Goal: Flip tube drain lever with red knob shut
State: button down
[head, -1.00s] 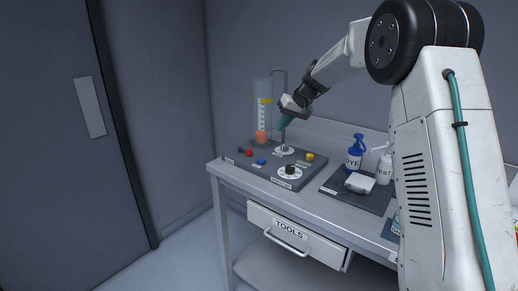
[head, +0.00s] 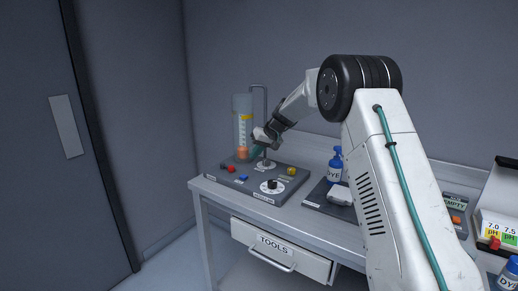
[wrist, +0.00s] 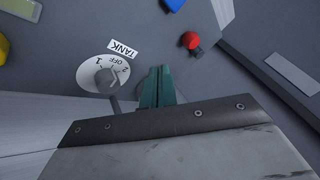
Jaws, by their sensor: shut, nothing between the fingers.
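The red knob (head: 231,169) of the lever sits on the left part of the grey panel (head: 222,179), near the foot of the clear tube (head: 242,106). In the wrist view the red knob (wrist: 191,41) is ahead and to the right of the fingertips, on a short dark lever. My gripper (head: 255,154) is low over the panel, just right of the tube. Its teal fingers (wrist: 160,70) are together and empty, apart from the knob in the picture. The lever's lower part is hard to make out.
The TANK dial (wrist: 107,73) is close left of the fingers. A blue knob (head: 243,178), a yellow knob (head: 291,171) and a thin bent pipe (head: 266,100) also stand on the panel.

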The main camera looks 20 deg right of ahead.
aim_at(236, 171)
jog(key=x, duration=0.4)
jog(key=a, duration=0.2)
jog(key=shift+w+a+f, duration=0.1)
jog(key=shift+a+f, duration=0.4)
jog(key=shift+a, duration=0.55)
